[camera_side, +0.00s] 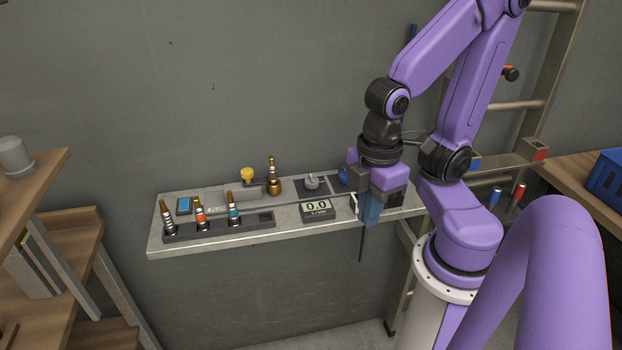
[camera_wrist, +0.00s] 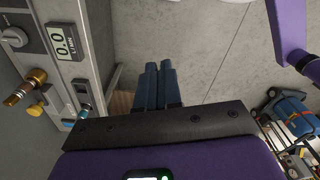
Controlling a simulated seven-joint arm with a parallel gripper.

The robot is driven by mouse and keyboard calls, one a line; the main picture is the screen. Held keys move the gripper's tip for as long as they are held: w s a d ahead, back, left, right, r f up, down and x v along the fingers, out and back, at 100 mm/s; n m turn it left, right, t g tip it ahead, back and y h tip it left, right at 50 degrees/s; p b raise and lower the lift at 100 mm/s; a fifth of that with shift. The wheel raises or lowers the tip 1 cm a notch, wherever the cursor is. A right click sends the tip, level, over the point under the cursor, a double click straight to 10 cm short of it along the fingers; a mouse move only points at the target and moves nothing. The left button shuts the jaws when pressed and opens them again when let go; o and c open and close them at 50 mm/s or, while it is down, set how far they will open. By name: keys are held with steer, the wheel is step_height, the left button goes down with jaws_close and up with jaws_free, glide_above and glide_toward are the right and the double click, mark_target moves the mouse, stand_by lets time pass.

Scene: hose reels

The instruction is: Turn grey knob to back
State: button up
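The grey knob (camera_side: 311,181) sits on a dark square plate on the wall shelf in the side view, behind the flow display. It also shows at the upper left of the wrist view (camera_wrist: 14,38). Which way its pointer faces is too small to tell surely. My gripper (camera_side: 369,213) is to the right of the knob, near the shelf's front edge, with its blue fingers pointing down. It does not touch the knob. In the wrist view the fingers (camera_wrist: 158,84) lie close together with nothing seen between them.
The shelf (camera_side: 290,219) also holds a display (camera_side: 317,208) reading 0.0, a yellow knob (camera_side: 248,174), a brass fitting (camera_side: 273,180) and a rack (camera_side: 250,222) of hose fittings. A blue knob (camera_side: 343,175) is close beside my gripper. A ladder stands at the right.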

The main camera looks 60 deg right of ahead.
steer(key=o, duration=0.5)
steer(key=shift+w, duration=0.15)
steer(key=o, duration=0.5)
steer(key=shift+w+r, duration=0.1)
steer(key=shift+w, duration=0.25)
step_height(320, 180, up, 5)
steer(key=m, duration=0.1)
glide_above(311, 178)
step_height(311, 178, down, 18)
steer(key=shift+r, duration=0.15)
steer(key=c, duration=1.1)
